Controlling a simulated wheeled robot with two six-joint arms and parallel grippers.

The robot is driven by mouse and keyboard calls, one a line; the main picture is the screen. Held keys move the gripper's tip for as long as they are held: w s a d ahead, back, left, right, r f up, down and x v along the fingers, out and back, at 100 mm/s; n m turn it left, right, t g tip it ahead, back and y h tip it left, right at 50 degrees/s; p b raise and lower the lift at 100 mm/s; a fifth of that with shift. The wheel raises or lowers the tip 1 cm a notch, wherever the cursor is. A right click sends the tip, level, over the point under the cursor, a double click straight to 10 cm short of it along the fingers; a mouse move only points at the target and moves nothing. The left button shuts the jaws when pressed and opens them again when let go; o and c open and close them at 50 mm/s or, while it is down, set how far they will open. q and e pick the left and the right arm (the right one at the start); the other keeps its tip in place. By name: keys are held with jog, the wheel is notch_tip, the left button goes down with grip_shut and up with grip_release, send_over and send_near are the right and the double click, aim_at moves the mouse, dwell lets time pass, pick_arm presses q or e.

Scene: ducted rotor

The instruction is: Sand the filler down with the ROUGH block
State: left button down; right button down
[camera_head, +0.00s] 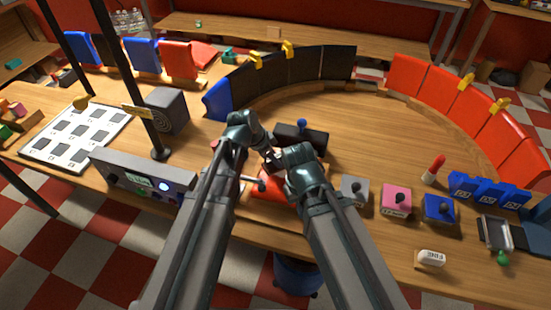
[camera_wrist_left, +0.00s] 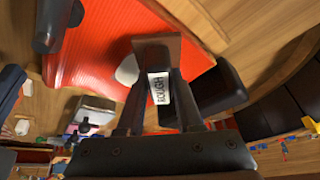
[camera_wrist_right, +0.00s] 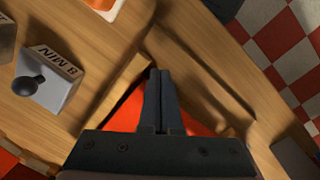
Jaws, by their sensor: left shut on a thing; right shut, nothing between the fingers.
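The ROUGH block (camera_wrist_left: 158,88), brown with a white label, is held between the fingers of my left gripper (camera_wrist_left: 157,78). My left gripper is shut on it over a red panel (camera_wrist_left: 105,40). A pale patch (camera_wrist_left: 127,70), which looks like the filler, shows on the panel beside the block; part is hidden. I cannot tell whether the block touches the panel. In the head view the red panel (camera_head: 268,197) is mostly covered by my arms. My right gripper (camera_wrist_right: 158,74) is shut and empty, near the panel. The block marked FINE (camera_head: 431,258) lies at the front right.
A black block with a blue knob (camera_head: 300,136) stands just behind the grippers. Grey (camera_head: 354,190), pink (camera_head: 397,201) and blue (camera_head: 439,209) knobbed blocks stand to the right. A grey console (camera_head: 142,180) is at left.

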pick_arm(q)
jog(key=shift+s+d+f, duration=0.1)
jog(key=shift+s+d, duration=0.2)
jog(key=shift+d, duration=0.65)
jog(key=shift+s+d, duration=0.3)
jog(key=shift+d, duration=0.65)
pick_arm(e)
jog(key=shift+f, duration=0.15)
pick_arm(q)
jog(key=shift+s+d, duration=0.25)
jog(key=shift+d, duration=0.75)
jog(key=shift+s+d, duration=0.2)
jog(key=shift+d, duration=0.75)
jog(key=shift+r, duration=0.2)
pick_arm(e)
jog(key=shift+r, duration=0.2)
